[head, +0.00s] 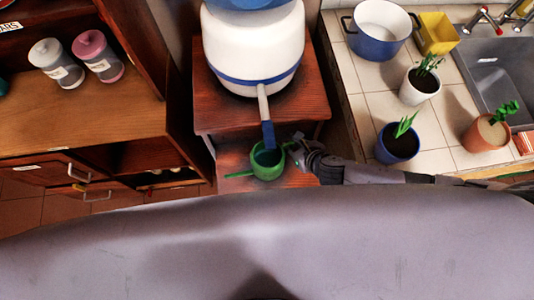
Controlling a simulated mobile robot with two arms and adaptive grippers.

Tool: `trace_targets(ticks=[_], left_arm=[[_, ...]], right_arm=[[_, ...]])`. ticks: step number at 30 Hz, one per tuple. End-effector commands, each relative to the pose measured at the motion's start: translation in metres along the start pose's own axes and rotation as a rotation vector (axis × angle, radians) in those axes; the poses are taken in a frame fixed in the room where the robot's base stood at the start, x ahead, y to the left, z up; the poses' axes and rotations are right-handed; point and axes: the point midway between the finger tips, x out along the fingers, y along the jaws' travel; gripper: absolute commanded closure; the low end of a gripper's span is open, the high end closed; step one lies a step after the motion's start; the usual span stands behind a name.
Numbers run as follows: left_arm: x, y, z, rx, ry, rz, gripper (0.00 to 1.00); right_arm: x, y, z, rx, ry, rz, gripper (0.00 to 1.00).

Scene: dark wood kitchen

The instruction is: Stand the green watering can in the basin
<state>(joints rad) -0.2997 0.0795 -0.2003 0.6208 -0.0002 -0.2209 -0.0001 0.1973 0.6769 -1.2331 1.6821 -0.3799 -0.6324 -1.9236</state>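The green watering can (267,170) sits at the low wooden step in the middle of the head view, under the blue tap of a white dispenser. Its thin spout points left. My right gripper (297,152) comes in from the right and is at the can's right side, by its handle. The fingers are small and dark there, so I cannot tell whether they are closed on the handle. The basin (487,62) is the grey sink at the far right, set in the tiled counter. My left gripper is out of view.
The white dispenser (252,45) stands on a wooden stand (215,112). Potted plants, including a blue pot (398,146), a white pot (418,88) and a terracotta pot (485,134), stand between the can and the basin. A blue-white pot (380,30) and yellow container (436,34) are behind.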

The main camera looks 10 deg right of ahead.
Motion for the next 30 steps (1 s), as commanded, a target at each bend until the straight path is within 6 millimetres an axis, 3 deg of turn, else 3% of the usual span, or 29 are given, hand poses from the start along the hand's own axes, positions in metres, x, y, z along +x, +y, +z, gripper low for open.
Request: trace_targets(ticks=[7,16,30], left_arm=[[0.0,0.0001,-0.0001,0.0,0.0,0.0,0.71],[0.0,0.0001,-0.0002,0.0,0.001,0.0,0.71],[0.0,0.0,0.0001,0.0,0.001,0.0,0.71]], right_arm=[[0.0016,0.0001,-0.0003,0.0,0.0,0.001,0.8],[0.0013,0.0002,-0.0005,0.0,0.001,0.001,1.0],[0.0011,0.0005,-0.0005,0.001,0.001,0.001,1.0]])
